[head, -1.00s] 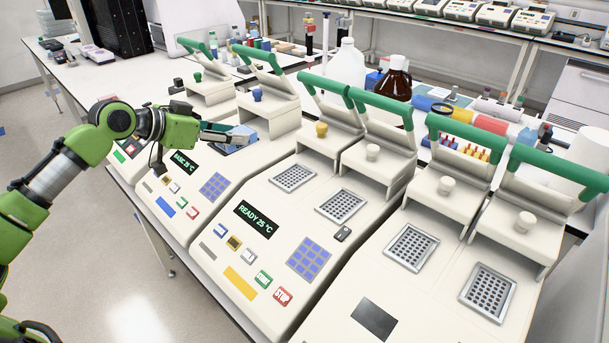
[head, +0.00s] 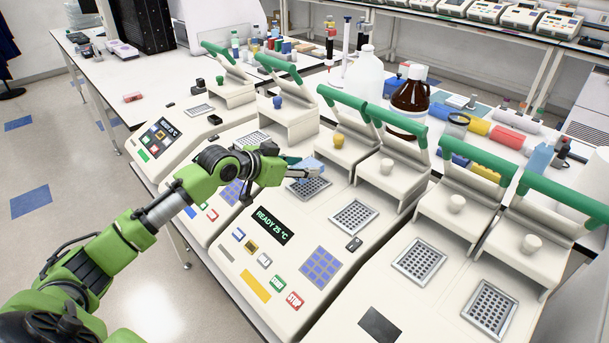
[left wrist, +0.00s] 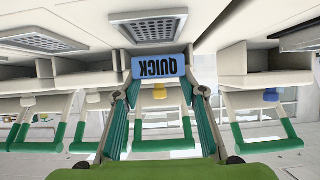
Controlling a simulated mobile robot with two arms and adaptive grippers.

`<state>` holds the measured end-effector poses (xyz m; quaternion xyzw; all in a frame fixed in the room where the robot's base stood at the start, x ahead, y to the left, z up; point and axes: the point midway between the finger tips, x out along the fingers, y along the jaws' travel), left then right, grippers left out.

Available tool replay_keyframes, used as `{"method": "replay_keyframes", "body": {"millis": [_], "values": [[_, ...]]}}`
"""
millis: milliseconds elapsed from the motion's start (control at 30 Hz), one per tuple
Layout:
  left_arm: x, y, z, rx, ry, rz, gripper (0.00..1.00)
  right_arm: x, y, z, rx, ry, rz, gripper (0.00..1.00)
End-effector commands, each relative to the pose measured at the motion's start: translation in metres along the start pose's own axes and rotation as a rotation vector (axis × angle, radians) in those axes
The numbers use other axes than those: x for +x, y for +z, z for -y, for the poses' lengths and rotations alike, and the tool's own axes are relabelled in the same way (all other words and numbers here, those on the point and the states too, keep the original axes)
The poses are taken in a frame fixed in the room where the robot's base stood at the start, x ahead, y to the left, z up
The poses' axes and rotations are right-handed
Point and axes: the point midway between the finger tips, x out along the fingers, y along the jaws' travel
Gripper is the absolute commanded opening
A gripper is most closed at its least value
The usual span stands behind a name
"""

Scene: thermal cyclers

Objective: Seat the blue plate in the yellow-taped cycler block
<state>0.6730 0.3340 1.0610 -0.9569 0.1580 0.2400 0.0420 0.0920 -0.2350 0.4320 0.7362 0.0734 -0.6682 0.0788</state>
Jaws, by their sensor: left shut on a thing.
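My left gripper (head: 296,169) is shut on the blue plate (head: 311,165). It holds the plate over the left block (head: 312,188) of the middle cycler, below the raised lid with the yellow knob (head: 338,140). In the head view the gripper and plate partly cover that block. In the left wrist view the plate (left wrist: 159,65) shows an upside-down QUICK label between the fingers, apart from the perforated blocks. The middle cycler's display reads READY 25 °C, and a yellow strip (head: 254,286) lies on its front. My right gripper is not in view.
The middle cycler's right block (head: 354,216) is empty under a white-knobbed lid (head: 387,166). Another cycler with two open blocks (head: 419,261) stands to the right. Raised lids with green handles (head: 392,108) stand behind the blocks. Bottles (head: 410,92) stand farther back.

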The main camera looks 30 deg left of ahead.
Motion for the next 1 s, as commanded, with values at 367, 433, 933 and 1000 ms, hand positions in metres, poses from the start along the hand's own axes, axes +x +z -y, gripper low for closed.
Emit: {"method": "replay_keyframes", "body": {"millis": [367,433,933,1000], "values": [[0.023,0.033,-0.006,0.0,0.001,0.003,0.17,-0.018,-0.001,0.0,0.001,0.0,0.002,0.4],[0.023,0.033,-0.006,0.001,0.001,0.002,0.17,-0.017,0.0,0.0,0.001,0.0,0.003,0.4],[0.024,0.035,-0.006,0.0,0.001,0.002,0.55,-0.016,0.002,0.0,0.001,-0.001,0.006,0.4],[0.024,0.035,-0.006,0.0,0.001,0.002,0.55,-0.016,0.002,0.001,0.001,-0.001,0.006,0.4]]}}
